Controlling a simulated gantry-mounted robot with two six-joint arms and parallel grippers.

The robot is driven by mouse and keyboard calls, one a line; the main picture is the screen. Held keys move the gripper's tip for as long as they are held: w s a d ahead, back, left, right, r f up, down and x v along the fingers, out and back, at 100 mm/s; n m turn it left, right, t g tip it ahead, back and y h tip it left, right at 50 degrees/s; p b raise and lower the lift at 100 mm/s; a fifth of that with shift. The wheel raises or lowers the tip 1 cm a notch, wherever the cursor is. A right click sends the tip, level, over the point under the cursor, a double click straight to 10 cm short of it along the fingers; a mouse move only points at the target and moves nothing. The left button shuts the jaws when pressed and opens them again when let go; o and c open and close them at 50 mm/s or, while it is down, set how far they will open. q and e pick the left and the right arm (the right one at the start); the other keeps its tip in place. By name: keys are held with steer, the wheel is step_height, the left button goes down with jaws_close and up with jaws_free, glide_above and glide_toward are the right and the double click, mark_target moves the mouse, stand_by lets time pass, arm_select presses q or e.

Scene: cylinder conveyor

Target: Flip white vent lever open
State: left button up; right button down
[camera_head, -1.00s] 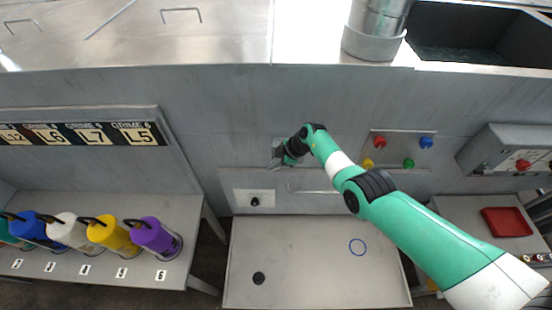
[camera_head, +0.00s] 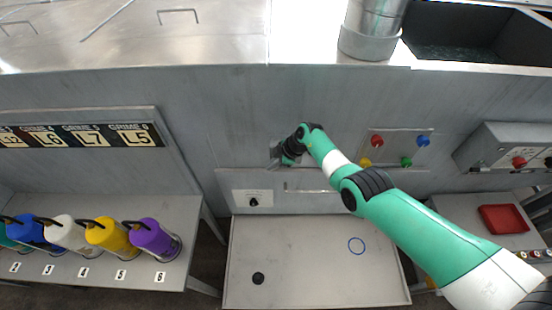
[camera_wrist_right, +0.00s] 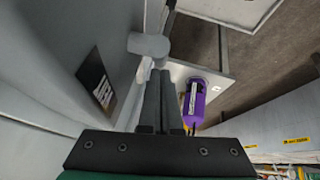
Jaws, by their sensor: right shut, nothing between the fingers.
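My right gripper (camera_head: 276,161) is at the grey wall panel in the middle of the head view, its fingers pointing left. In the right wrist view the gripper fingers (camera_wrist_right: 158,85) are shut together and empty. A pale, block-ended lever (camera_wrist_right: 148,46) sticks out from the wall just beyond the fingertips; I cannot tell whether they touch it. In the head view the lever is hard to tell apart from the gripper. My left gripper is not in view.
A dark label plate (camera_wrist_right: 97,80) is on the wall beside the fingers. A shelf with coloured cylinders, including a purple one (camera_head: 152,237), stands at left. Below is a grey tray table (camera_head: 310,275). Coloured buttons (camera_head: 376,141) and a red tray (camera_head: 504,219) are at right.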

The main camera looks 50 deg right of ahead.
stand_by(0.4)
step_height(320, 180, up, 13)
steer(key=s+a+p, duration=0.1)
steer(key=a+p, duration=0.1)
steer(key=p, duration=0.5)
